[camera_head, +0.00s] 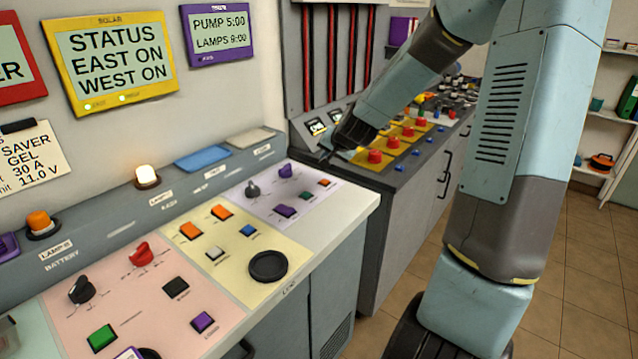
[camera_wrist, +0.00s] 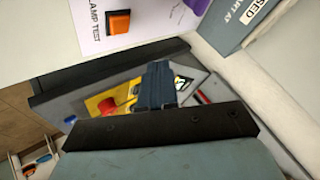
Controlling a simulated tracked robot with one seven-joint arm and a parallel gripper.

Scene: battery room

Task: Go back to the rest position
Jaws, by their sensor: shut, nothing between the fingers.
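My gripper (camera_head: 328,155) is shut and empty. In the head view it points down and to the left, at the gap between the near console and the grey cabinet behind it. In the wrist view its dark closed fingers (camera_wrist: 159,72) show against the grey cabinet top (camera_wrist: 75,92), with a yellow panel and a red knob (camera_wrist: 107,105) behind them. I cannot tell whether the fingertips touch anything. My arm runs from the gripper up to the top right and then down on the right side of the head view.
The near console (camera_head: 337,220) holds several buttons and knobs. An orange button (camera_wrist: 118,22) shows close by in the wrist view. The grey cabinet (camera_head: 392,215) carries several red knobs (camera_head: 375,156). Tiled floor (camera_head: 575,260) lies open at right, before white shelves (camera_head: 604,135).

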